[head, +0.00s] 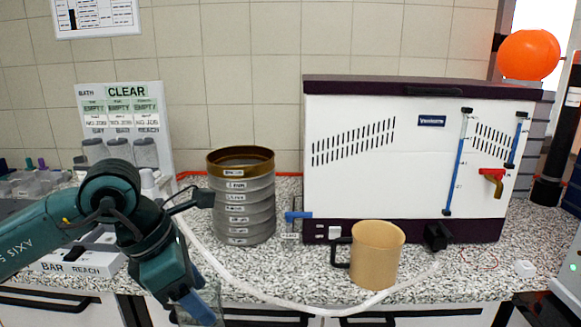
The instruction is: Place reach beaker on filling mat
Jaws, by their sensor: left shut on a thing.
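My left gripper (198,303) is low in the head view, left of centre, pointing down in front of the counter edge. It is shut on a greyish, partly see-through thing (211,296), which looks like the beaker. Most of it is hidden by the gripper and the bottom edge of the picture, so its tilt and contents cannot be told. I cannot make out a filling mat. My right gripper is not in view.
A sieve stack (241,200) stands behind the gripper. A tan jug (376,256) stands before a white machine (400,150). A pale hose (270,298) curves along the counter front. Grey-lidded jars (118,150) stand at a sign board (125,95) on the left.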

